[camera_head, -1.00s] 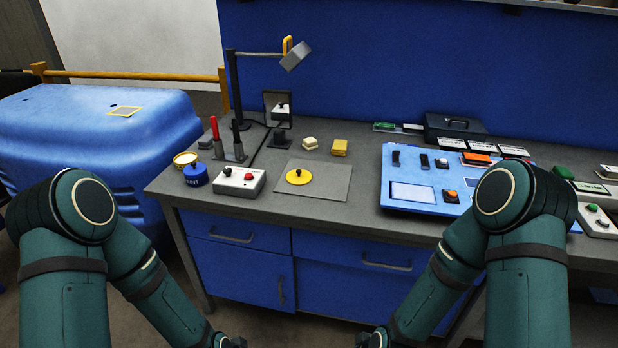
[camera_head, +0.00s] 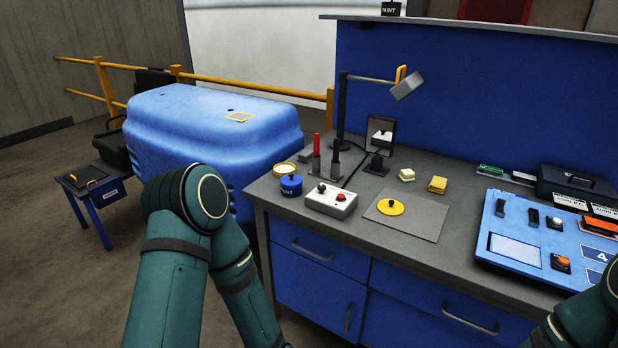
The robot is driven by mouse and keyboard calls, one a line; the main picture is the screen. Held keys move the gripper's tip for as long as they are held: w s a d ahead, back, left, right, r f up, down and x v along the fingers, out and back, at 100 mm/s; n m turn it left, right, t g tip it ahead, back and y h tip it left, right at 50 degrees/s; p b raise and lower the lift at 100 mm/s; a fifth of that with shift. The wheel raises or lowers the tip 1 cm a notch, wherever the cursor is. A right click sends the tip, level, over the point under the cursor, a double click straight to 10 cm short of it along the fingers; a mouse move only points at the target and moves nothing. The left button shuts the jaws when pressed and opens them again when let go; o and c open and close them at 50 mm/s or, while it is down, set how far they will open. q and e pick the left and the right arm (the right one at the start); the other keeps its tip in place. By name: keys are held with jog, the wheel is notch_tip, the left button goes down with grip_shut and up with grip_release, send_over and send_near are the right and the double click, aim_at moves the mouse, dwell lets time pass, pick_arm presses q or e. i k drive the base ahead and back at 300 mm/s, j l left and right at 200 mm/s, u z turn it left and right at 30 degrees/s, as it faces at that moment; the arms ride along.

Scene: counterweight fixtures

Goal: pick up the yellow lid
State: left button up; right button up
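The yellow lid (camera_head: 390,207) is a flat round disc with a dark knob on top. It lies on a grey mat (camera_head: 425,222) on the workbench, in the middle of the head view. My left arm reaches down at the left of the view, in front of the bench, and its gripper is below the picture edge. Only a part of my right arm shows at the lower right corner, and its gripper is out of view. Neither gripper is seen near the lid.
Left of the lid stand a white button box (camera_head: 331,201), a blue paint pot (camera_head: 291,185) and an open yellow-rimmed tin (camera_head: 285,169). A lamp (camera_head: 343,110) stands behind. A blue control panel (camera_head: 535,238) lies to the right. A blue rounded cover (camera_head: 212,135) stands left of the bench.

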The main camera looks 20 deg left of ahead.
aim_at(390, 207)
jog(key=u, duration=0.95)
jog(key=i+l+u, duration=0.25)
jog(key=i+l, duration=0.25)
jog(key=l, duration=0.2)
